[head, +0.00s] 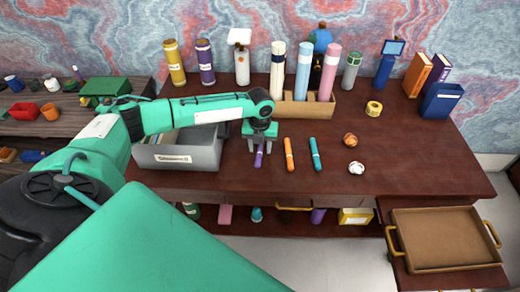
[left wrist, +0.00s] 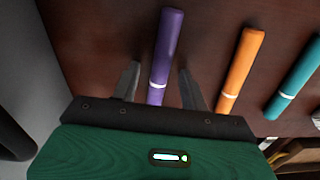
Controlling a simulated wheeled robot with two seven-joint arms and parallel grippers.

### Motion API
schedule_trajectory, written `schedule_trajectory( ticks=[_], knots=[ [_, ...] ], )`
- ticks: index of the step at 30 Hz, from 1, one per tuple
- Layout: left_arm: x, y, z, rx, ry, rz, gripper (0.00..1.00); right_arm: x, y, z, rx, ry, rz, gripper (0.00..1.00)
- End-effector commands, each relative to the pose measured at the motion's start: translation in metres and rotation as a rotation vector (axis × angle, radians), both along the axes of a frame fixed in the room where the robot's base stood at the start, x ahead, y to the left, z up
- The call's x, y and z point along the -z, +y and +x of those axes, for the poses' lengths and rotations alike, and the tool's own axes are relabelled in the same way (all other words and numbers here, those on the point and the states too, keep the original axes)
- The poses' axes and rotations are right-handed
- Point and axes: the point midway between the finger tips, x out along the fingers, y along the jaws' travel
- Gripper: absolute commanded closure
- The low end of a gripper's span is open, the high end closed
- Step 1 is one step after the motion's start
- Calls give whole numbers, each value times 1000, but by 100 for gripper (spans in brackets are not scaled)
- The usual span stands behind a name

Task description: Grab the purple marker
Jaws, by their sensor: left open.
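The purple marker (head: 259,157) lies on the dark red desk, partly hidden under my left gripper (head: 259,147) in the head view. In the left wrist view the purple marker (left wrist: 165,55), with a white band, lies between the two open fingers of my left gripper (left wrist: 158,85), with a gap on each side. An orange marker (head: 289,154) lies to its right, and a teal marker (head: 315,154) lies right of that. They also show in the left wrist view as an orange marker (left wrist: 240,67) and a teal marker (left wrist: 294,80). My right gripper is not in view.
A grey file box (head: 180,152) stands left of the gripper. A wooden holder (head: 304,106) with rolled tubes stands behind. Crumpled balls (head: 350,140) and a yellow tape roll (head: 374,108) lie to the right. The desk's front right is clear.

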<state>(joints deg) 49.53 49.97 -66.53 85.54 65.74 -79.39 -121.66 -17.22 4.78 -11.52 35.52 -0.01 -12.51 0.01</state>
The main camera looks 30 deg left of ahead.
Motion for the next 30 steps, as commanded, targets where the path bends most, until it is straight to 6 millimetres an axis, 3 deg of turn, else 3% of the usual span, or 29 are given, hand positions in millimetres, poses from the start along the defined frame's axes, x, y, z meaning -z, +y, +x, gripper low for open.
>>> schedule_trajectory(
  ticks=[8,15,16,25,30],
  knots=[
    [5,0,0,0,-1,0,55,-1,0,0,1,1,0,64],
    [5,0,0,0,-1,0,98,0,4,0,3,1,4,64],
    [5,0,0,0,-1,0,100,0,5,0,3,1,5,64],
    [3,0,0,0,-1,0,100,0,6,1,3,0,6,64],
    [-8,0,1,1,-2,0,100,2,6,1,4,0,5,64]
  ],
)
